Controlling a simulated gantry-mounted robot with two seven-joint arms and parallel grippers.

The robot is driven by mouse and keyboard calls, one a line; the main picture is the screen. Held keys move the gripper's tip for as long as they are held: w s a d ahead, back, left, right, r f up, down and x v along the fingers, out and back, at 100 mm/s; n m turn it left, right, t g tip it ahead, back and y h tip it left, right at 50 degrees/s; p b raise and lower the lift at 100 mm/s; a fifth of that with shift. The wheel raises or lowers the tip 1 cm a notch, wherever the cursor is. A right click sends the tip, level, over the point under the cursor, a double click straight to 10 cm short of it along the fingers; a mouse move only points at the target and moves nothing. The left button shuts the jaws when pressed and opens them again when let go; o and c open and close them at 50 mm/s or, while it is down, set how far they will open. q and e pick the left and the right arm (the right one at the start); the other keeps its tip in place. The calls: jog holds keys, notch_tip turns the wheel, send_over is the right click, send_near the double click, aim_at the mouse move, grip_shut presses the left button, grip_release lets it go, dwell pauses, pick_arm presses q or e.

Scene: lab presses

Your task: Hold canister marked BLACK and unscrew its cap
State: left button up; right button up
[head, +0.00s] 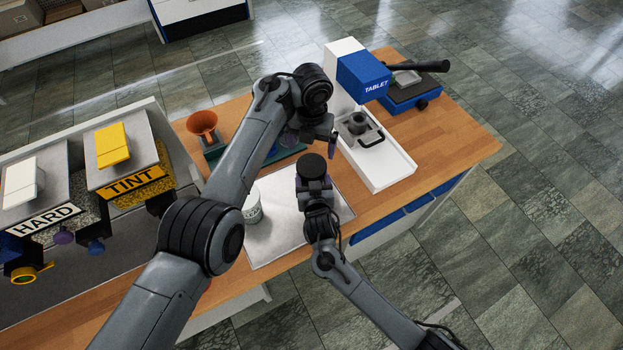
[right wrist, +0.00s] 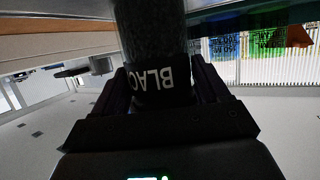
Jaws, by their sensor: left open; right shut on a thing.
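The dark canister marked BLACK (right wrist: 158,78) stands between the fingers of my right gripper (head: 314,186) in the right wrist view, its white lettering upside down. My right gripper is shut on it. In the head view its round black cap (head: 312,164) faces up above the right gripper; the canister's body is mostly hidden there. My left gripper (head: 312,142) is open and empty, just above and behind the cap in the picture. I cannot tell the exact gap between its fingers and the cap.
A white mat (head: 285,238) lies below on the wooden table (head: 455,130). A pale tub (head: 252,206) is partly hidden by my left arm. An orange funnel (head: 202,122) stands behind it. A blue and white TABLET press (head: 360,75) and white tray (head: 398,168) are right. HARD and TINT machines (head: 125,182) stand left.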

aim_at(311, 165)
grip_shut()
pick_arm(q)
jog(key=n, duration=0.3)
jog(key=shift+n, duration=0.4)
jog(key=n, duration=0.4)
jog(key=shift+f, duration=0.1)
jog(key=shift+f+n, duration=0.5)
jog(key=shift+n, duration=0.1)
jog(key=shift+f, duration=3.45)
jog(key=shift+c, duration=0.3)
